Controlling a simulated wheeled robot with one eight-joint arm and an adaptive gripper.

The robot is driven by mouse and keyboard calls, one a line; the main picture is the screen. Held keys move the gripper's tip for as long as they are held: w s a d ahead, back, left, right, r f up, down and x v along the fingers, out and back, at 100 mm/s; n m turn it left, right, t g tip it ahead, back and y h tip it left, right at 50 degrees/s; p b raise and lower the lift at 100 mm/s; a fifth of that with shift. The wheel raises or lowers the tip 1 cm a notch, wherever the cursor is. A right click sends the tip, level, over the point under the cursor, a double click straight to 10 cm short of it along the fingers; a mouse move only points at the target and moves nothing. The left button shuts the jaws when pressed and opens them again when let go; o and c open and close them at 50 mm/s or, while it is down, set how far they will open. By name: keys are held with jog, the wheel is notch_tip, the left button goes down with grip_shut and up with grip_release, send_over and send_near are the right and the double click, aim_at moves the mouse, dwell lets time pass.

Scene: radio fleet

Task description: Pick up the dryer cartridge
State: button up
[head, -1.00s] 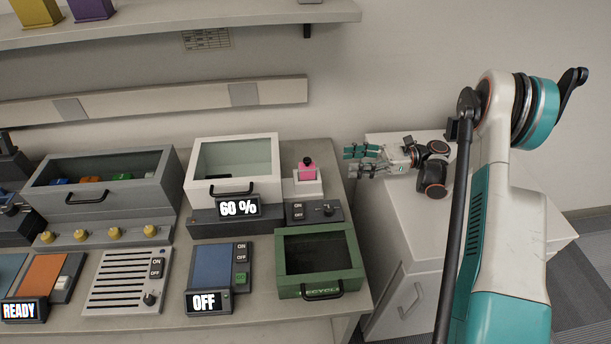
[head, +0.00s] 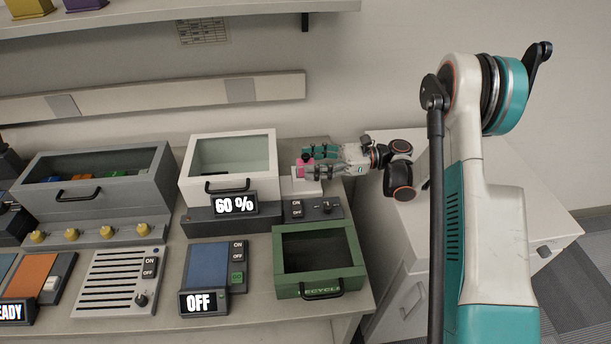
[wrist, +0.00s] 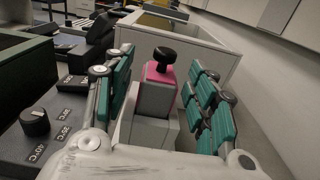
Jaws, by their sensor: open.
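The dryer cartridge is most likely the pink block with a black knob on top (wrist: 160,72). It stands upright on a light grey pedestal (wrist: 151,132) in the wrist view. In the head view the pink block (head: 303,169) is partly hidden by my gripper. My gripper (head: 308,163) reaches in from the right. Its teal-padded fingers, which also show in the wrist view (wrist: 162,88), are open on either side of the pink block. Gaps show between the block and both finger pads in the wrist view.
A white glass-lidded box (head: 232,150) with a "60 %" display (head: 234,204) stands just left of the pedestal. A control panel with a knob (head: 312,209) and a green recycle bin (head: 319,259) lie in front. A wall (head: 420,70) rises behind.

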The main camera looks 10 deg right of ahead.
jog(key=shift+a, duration=1.1)
jog(key=c, duration=1.2)
jog(key=shift+r, duration=0.15)
